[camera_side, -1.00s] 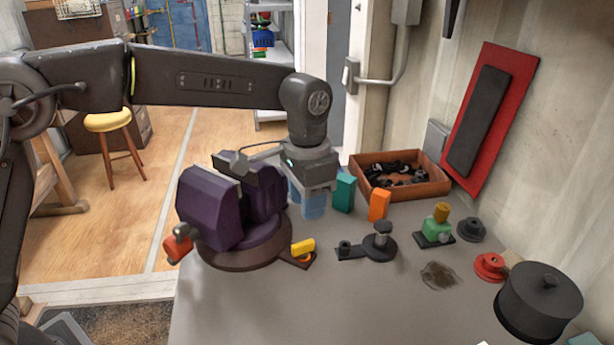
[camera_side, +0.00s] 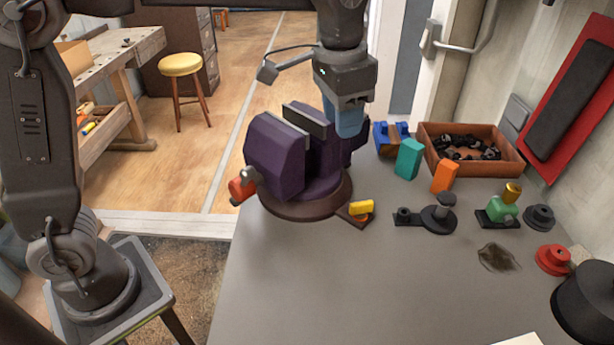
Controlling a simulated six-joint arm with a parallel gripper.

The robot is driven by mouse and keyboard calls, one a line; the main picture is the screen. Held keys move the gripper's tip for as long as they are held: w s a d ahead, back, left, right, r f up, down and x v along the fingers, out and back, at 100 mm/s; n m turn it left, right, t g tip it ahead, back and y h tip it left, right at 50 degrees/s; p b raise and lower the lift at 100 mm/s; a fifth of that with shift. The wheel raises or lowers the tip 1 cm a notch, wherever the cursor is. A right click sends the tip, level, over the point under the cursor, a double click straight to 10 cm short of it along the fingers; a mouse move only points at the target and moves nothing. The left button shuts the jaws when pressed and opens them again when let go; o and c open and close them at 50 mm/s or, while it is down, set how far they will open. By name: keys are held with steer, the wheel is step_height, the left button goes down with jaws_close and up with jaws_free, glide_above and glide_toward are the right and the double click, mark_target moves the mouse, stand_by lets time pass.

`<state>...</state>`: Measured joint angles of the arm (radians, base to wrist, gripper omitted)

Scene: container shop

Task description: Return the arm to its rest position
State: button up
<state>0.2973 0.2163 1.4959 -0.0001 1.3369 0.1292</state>
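My gripper (camera_side: 346,112) points down just behind and to the right of the purple bench vise (camera_side: 280,160), in front of part of it in the picture. Below its dark grey body is a light blue part; I cannot tell whether this is its fingers or something between them. The gap between the fingertips does not show clearly. My arm rises from the gripper out of the top of the frame, and other links of it stand at the left.
Right of the vise are a teal block (camera_side: 409,159), an orange block (camera_side: 445,176), a blue block (camera_side: 382,140) and a brown bin (camera_side: 462,170). A black lidded pot (camera_side: 588,305) stands at the lower right. The front of the grey bench (camera_side: 370,290) is clear.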

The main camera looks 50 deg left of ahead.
steer(key=shift+n+t, duration=0.7)
steer(key=s+a, duration=0.1)
steer(key=s+a+r, duration=0.1)
steer(key=s+a, duration=0.3)
steer(key=shift+s+r, duration=0.25)
steer(key=shift+r, duration=0.05)
steer(key=s+a+f+n+t, duration=0.1)
steer(key=s+a+f, duration=0.2)
steer(key=s, duration=0.4)
steer(key=s+a+f+n+t, duration=0.2)
steer(key=s+a+f, duration=0.1)
steer(key=s, duration=0.4)
steer(key=shift+a, duration=0.75)
